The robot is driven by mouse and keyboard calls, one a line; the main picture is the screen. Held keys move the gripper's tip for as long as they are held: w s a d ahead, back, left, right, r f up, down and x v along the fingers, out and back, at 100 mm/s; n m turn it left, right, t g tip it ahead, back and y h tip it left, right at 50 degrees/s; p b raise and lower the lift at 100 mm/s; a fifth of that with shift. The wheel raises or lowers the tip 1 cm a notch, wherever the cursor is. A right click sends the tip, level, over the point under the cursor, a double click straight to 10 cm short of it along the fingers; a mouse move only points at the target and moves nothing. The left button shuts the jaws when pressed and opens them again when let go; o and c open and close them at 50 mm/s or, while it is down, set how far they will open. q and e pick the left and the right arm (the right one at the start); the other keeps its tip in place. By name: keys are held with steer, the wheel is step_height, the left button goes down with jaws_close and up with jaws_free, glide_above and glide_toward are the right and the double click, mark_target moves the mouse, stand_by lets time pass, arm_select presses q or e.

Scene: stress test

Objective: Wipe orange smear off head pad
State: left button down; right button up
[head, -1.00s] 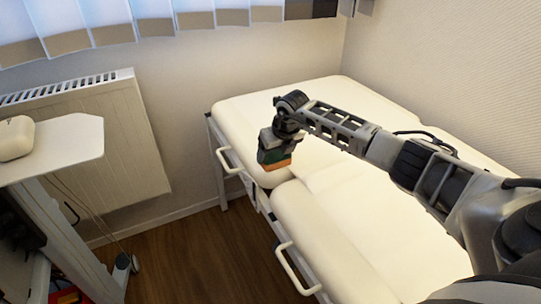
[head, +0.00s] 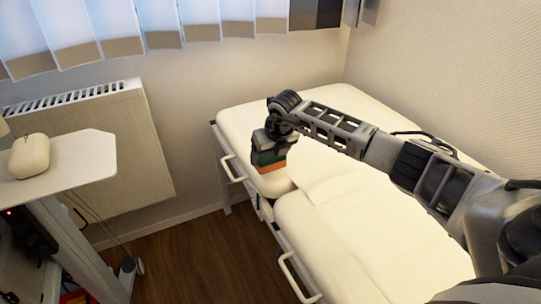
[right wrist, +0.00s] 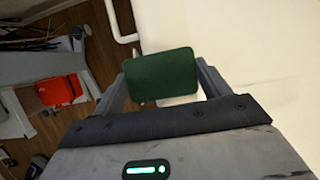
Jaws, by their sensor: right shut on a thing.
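The treatment couch has a cream padded top. Its far section, which looks like the head pad (head: 245,115), lies near the back wall. My right gripper (head: 267,146) is shut on a sponge (head: 268,168) with a green layer above an orange one, over the pad's near-left edge. I cannot tell whether the sponge touches the pad. In the right wrist view the sponge's green face (right wrist: 160,76) sits between the fingers, with pale pad surface beyond it. No orange smear shows; the sponge, gripper or arm may hide it. My left gripper is out of view.
White side handles (head: 297,280) stick out along the couch's left edge. A grey trolley shelf (head: 75,165) with a cream rounded object (head: 30,156) stands at left. A radiator (head: 135,150) is on the back wall. Wooden floor (head: 190,262) is clear between trolley and couch.

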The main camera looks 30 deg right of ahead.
steer(key=shift+r+p, duration=1)
steer(key=shift+r, duration=0.75)
